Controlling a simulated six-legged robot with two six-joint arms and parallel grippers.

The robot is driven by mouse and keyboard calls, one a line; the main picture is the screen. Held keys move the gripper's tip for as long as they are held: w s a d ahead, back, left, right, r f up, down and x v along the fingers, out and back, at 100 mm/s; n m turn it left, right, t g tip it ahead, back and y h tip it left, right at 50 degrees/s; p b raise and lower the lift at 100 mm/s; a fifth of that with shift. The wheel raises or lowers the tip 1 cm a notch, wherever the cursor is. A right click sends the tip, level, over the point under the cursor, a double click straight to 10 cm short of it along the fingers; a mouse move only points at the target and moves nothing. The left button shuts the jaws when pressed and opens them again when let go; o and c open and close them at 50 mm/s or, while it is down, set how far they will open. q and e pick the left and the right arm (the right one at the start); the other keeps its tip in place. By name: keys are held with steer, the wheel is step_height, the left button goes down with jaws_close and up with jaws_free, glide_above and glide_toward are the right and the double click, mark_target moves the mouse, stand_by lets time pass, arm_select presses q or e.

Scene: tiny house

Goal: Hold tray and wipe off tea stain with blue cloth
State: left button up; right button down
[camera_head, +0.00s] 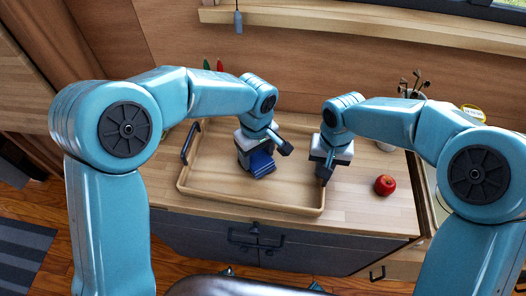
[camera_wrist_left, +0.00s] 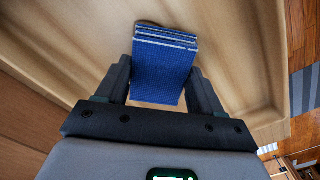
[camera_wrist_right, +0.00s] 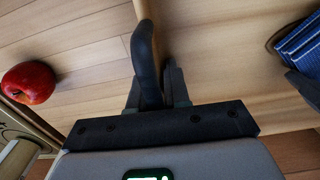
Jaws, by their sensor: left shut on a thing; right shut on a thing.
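The wooden tray (camera_head: 215,165) lies on the counter, with a dark handle (camera_head: 190,142) at its left end. My left gripper (camera_head: 257,153) is over the tray's middle, shut on the folded blue cloth (camera_head: 262,166). The cloth (camera_wrist_left: 163,68) also shows between its fingers in the left wrist view, low against the tray floor; I cannot tell if it touches. My right gripper (camera_head: 324,172) is at the tray's right end, shut on the dark right handle (camera_wrist_right: 146,62). I see no clear tea stain; the cloth and gripper hide part of the tray floor.
A red apple (camera_head: 385,185) sits on the counter right of the tray. A cup with utensils (camera_head: 412,88) stands at the back right. The wooden wall rises behind the counter. The counter's front edge runs close to the tray's front rim, above dark cabinet doors (camera_head: 270,240).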

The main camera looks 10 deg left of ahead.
mark_target(264, 158)
arm_select(q)
steer(key=shift+a+r, duration=0.25)
steer(key=shift+a, duration=0.6)
steer(key=shift+d, duration=1.65)
steer(key=shift+r, duration=3.25)
steer(key=shift+d+f, duration=0.1)
